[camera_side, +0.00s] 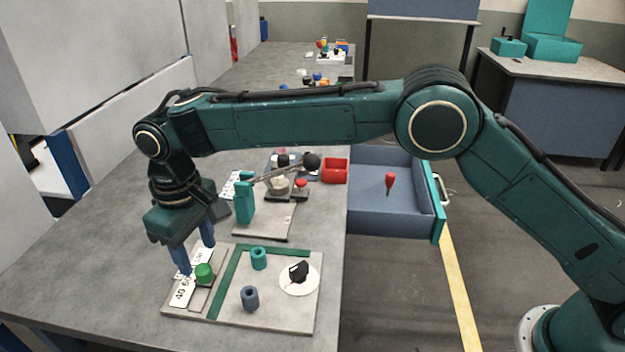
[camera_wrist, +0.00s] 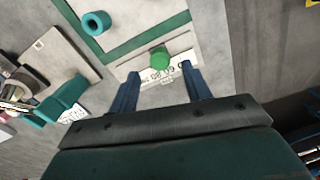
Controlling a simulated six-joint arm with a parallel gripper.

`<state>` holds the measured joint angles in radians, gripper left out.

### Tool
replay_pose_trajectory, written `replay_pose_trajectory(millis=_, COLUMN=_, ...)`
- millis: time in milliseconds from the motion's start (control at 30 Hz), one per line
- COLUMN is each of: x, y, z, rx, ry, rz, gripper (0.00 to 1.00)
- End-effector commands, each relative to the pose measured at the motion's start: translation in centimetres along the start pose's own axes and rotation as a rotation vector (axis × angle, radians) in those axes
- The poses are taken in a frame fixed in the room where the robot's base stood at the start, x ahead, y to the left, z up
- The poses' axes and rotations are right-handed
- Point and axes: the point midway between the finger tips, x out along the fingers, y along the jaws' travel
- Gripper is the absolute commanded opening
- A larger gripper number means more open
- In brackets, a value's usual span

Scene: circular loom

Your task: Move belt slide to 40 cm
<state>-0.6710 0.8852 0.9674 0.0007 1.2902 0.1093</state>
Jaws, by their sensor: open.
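The belt slide is a green round knob (camera_side: 204,273) on a narrow light track on the board at the table's front. A white scale strip (camera_side: 182,291) with printed numbers lies beside it; 40 can be read at its near end. In the wrist view the green knob (camera_wrist: 160,57) is just beyond the fingertips, with the scale strip (camera_wrist: 160,76) partly between the fingers. My gripper (camera_side: 196,259) points down with its blue fingers apart, close to the knob; it also shows in the wrist view (camera_wrist: 160,70). I cannot tell whether a finger touches the knob.
The board also carries a teal ring (camera_side: 258,258), a blue-grey cylinder (camera_side: 250,298) and a white dial (camera_side: 299,276) with a black knob. Behind stand a teal block (camera_side: 244,203) and a red bin (camera_side: 335,171). An open drawer (camera_side: 372,212) holds a red-handled tool (camera_side: 390,181).

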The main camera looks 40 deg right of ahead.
Motion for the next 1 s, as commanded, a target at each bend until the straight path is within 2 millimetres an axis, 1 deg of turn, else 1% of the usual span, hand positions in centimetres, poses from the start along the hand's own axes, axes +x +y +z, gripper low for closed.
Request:
replay_pose_trajectory(millis=33, x=0.8, y=0.0, z=0.0, rx=0.000, ry=-0.002, rz=0.000, gripper=0.48)
replay_pose_trajectory(millis=100, x=1.7, y=0.0, z=0.1, rx=0.000, ry=-0.002, rz=0.000, gripper=0.48)
replay_pose_trajectory(millis=300, x=3.6, y=0.0, z=0.0, rx=0.000, ry=-0.002, rz=0.000, gripper=0.48)
replay_pose_trajectory(millis=500, x=4.3, y=0.0, z=0.0, rx=0.000, ry=0.001, rz=0.000, gripper=0.48)
replay_pose_trajectory(millis=733, x=4.3, y=0.0, z=0.0, rx=0.000, ry=0.001, rz=0.000, gripper=0.48)
replay_pose_trajectory(millis=767, x=4.3, y=0.0, z=0.0, rx=0.000, ry=0.001, rz=0.000, gripper=0.46)
replay_pose_trajectory(millis=800, x=4.3, y=0.0, z=0.0, rx=0.000, ry=0.001, rz=0.000, gripper=0.39)
replay_pose_trajectory(millis=867, x=4.3, y=0.0, z=0.0, rx=0.000, ry=0.001, rz=0.000, gripper=0.27)
replay_pose_trajectory(millis=900, x=4.3, y=0.0, z=0.0, rx=0.000, ry=0.001, rz=0.000, gripper=0.19)
replay_pose_trajectory(millis=1000, x=4.3, y=0.0, z=0.0, rx=0.000, ry=0.001, rz=0.000, gripper=0.00)
